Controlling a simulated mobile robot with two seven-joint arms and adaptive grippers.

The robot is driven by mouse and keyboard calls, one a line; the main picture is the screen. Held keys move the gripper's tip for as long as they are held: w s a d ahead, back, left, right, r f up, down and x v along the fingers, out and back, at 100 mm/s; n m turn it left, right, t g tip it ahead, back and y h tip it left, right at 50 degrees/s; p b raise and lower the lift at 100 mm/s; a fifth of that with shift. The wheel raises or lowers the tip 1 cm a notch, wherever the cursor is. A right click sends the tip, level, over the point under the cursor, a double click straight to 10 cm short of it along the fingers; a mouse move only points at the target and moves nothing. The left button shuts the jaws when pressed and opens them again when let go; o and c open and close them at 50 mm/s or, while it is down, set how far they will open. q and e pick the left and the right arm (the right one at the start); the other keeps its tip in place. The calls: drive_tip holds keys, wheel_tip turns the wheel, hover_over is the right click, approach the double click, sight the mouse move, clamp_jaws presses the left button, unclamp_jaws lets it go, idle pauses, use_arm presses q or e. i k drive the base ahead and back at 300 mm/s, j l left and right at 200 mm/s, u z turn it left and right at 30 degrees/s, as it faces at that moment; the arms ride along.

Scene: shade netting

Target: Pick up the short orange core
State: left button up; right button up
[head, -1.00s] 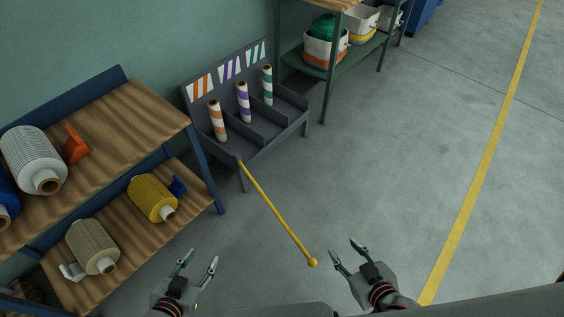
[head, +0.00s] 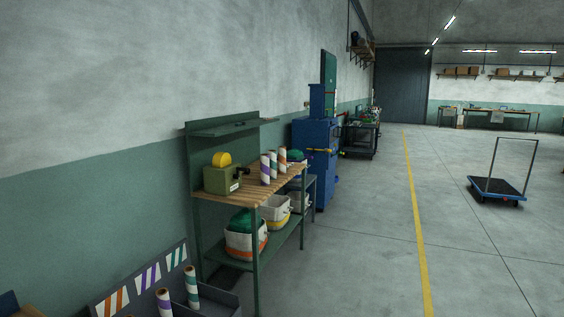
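An orange-striped core (head: 283,158) stands upright at the back of a group of white striped cores on the wooden top of the green workbench (head: 235,193). A purple-striped core (head: 265,169) stands in front of it, with another core (head: 273,165) between them. From here I cannot tell the orange core's length well. In the dark grey rack (head: 221,299) at the lower left, a purple-striped core (head: 164,303) and a teal-striped core (head: 192,287) show. Neither gripper is in view.
A green box (head: 227,179) with a yellow roll (head: 221,159) sits on the bench beside the cores. White bins stand on its lower shelf. A blue machine (head: 314,160) stands beyond. A blue cart (head: 496,189) is at the right. The floor along the yellow line is clear.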

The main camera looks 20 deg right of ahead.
sight(281, 150)
drive_tip(key=l, duration=0.85)
drive_tip(key=k+l+u, duration=0.1)
drive_tip(key=l, duration=0.7)
drive_tip(key=i+l, duration=0.1)
drive_tip(key=l, duration=0.25)
drive_tip(key=i+l+u, duration=0.1)
drive_tip(key=l, duration=0.2)
drive_tip(key=i+l, duration=0.1)
drive_tip(key=l, duration=0.25)
drive_tip(key=i+l, duration=0.2)
drive_tip(key=l, duration=0.15)
drive_tip(key=i+l+u, duration=0.1)
drive_tip(key=l, duration=0.25)
drive_tip(key=i+l, duration=0.25)
drive_tip(key=l, duration=0.15)
drive_tip(key=i+l+u, duration=0.1)
drive_tip(key=l, duration=0.25)
drive_tip(key=i+l+u, duration=0.1)
drive_tip(key=i+l, duration=0.15)
drive_tip(key=l, duration=0.15)
drive_tip(key=i+l, duration=0.2)
drive_tip(key=l, duration=0.15)
drive_tip(key=i+l+u, duration=0.1)
drive_tip(key=l, duration=0.3)
drive_tip(key=i+l, duration=0.3)
drive_tip(key=i+l+u, duration=0.1)
drive_tip(key=l, duration=0.35)
drive_tip(key=i+l, duration=0.25)
drive_tip(key=l, duration=0.15)
drive_tip(key=j+u, duration=0.05)
